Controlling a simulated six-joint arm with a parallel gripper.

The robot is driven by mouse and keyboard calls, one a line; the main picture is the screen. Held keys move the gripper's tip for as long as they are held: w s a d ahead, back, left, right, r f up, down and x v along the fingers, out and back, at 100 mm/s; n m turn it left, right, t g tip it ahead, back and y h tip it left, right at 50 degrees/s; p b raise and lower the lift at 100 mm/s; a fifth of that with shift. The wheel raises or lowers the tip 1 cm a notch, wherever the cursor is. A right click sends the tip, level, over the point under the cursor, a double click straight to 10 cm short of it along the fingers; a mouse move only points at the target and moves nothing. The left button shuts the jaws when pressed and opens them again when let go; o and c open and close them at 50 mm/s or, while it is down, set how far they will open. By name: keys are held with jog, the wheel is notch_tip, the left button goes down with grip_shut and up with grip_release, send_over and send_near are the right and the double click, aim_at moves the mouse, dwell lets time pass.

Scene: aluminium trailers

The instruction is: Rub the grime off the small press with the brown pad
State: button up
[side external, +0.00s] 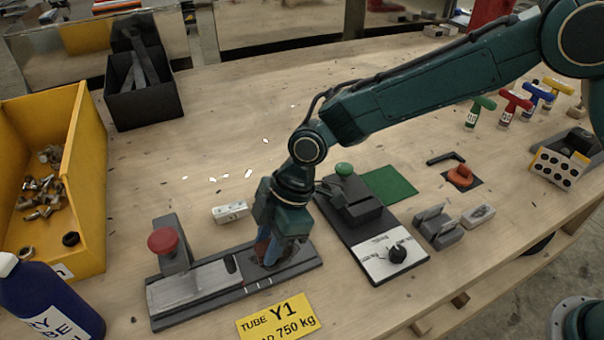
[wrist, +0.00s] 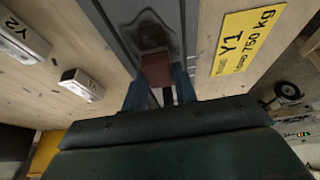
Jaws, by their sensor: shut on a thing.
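The small press, a long dark grey base (side external: 215,308) with an upright block and a red knob (side external: 163,241), lies at the front left of the bench. Its grey surface also fills the top middle of the wrist view (wrist: 112,22). My gripper (side external: 268,257) is over the base's right-hand part, pointing down. In the wrist view its blue fingers (wrist: 160,90) are shut on the brown pad (wrist: 155,68). The pad is at the grey surface; I cannot tell how firmly it touches. A dark smudge of grime (wrist: 148,25) shows just beyond the pad. My gripper hides part of the base in the side view.
A yellow Y1 sign (side external: 278,320) lies right in front of the base. A white labelled block (side external: 230,211) sits behind it. A green-knobbed fixture (side external: 350,208) stands close on the right. A yellow bin (side external: 95,150) and blue bottle (side external: 40,300) stand left. The bench behind is mostly clear.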

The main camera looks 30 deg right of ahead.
aim_at(288, 251)
jog(key=shift+d+f, duration=0.1)
jog(key=shift+d, duration=1.7)
jog(key=shift+d, duration=0.15)
jog(key=shift+d+f, duration=0.15)
jog(key=shift+d, duration=1.4)
jog(key=shift+f, duration=0.2)
jog(key=shift+a, duration=0.1)
jog(key=shift+a+f, duration=0.15)
jog(key=shift+a, duration=0.65)
jog(key=shift+a+f, duration=0.1)
jog(key=shift+a, duration=0.7)
jog(key=shift+s+a, duration=0.1)
